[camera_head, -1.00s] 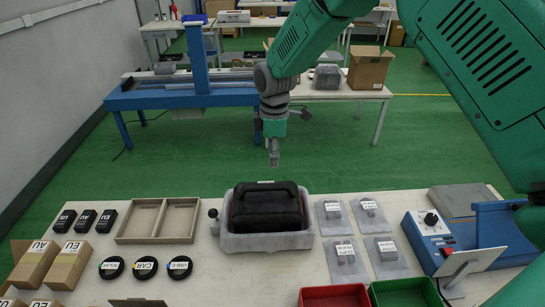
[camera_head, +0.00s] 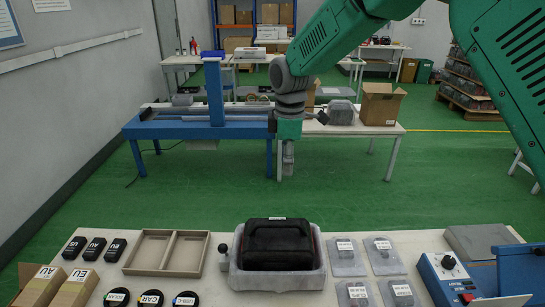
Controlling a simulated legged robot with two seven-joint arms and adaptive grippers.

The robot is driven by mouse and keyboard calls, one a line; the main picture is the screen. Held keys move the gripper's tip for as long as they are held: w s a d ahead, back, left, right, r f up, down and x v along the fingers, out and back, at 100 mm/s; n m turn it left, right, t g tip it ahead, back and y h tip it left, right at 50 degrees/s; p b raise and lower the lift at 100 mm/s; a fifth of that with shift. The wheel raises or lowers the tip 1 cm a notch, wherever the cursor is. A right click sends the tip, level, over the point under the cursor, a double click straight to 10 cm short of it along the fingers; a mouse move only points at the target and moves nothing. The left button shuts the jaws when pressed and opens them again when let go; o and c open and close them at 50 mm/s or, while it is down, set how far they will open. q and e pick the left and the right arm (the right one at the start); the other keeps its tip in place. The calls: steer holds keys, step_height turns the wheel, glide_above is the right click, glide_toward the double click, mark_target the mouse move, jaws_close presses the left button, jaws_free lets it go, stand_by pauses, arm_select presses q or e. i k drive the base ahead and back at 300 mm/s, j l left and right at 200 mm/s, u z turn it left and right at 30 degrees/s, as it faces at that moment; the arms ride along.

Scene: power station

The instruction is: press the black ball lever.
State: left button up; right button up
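A small dark ball (camera_head: 223,248) on a short pale lever stands at the left side of the grey tray (camera_head: 322,275), on the front table. A black case with a handle (camera_head: 277,242) sits in this tray. My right gripper (camera_head: 288,172) hangs pointing down, beyond the table's back edge in the picture and above the level of the tray, clear of the ball. It shows edge-on and narrow, with nothing seen in it, so its opening cannot be told. My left gripper is not in view.
A divided tan tray (camera_head: 165,252) and black labelled items (camera_head: 95,248) lie left. Grey labelled pads (camera_head: 346,256) and a blue device (camera_head: 448,280) with a black knob (camera_head: 448,261) lie right. Green floor (camera_head: 215,205) separates this table from the blue bench (camera_head: 195,130).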

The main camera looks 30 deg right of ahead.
mark_target(223, 248)
steer(key=k, duration=1)
